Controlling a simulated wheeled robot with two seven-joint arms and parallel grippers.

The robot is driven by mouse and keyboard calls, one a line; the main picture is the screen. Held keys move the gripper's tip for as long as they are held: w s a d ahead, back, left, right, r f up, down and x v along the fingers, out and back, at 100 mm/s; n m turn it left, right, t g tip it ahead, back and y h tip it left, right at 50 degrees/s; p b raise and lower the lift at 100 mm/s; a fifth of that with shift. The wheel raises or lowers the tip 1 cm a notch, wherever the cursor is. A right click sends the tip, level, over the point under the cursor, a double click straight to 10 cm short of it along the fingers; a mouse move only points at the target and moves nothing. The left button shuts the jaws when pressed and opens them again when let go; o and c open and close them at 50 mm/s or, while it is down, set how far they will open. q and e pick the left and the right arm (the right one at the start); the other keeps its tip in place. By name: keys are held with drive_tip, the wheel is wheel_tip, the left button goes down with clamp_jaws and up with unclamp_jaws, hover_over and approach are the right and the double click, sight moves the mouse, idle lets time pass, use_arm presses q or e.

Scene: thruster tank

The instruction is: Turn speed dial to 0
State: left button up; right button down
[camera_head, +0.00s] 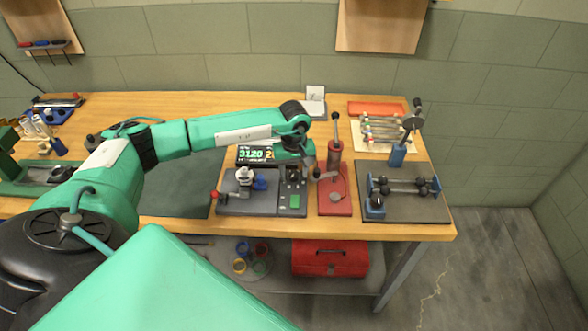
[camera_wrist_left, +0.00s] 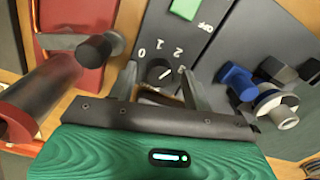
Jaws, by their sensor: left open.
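The speed dial (camera_wrist_left: 160,73) is a small dark round knob on a grey control panel (camera_wrist_left: 165,28) in the left wrist view. White numerals 0, 1, 2 and 3 curve around it, and its white mark points to the right, toward the 2–3 side. My left gripper (camera_wrist_left: 159,80) is open, with one finger on each side of the dial; I cannot tell whether they touch it. In the head view my left gripper (camera_head: 302,158) is over the back of the control panel (camera_head: 292,212) and hides the dial. My right gripper is out of view.
A green OFF switch (camera_wrist_left: 192,8) is on the panel beyond the dial. A red lever press (camera_head: 335,200) stands close to the right. A fixture with a blue part (camera_head: 260,183) is to the left. A lit display (camera_head: 256,154) is behind. A dark mat (camera_head: 185,190) is clear.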

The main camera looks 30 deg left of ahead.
use_arm(q)
drive_tip(key=c, duration=1)
drive_tip(key=shift+o, duration=0.2)
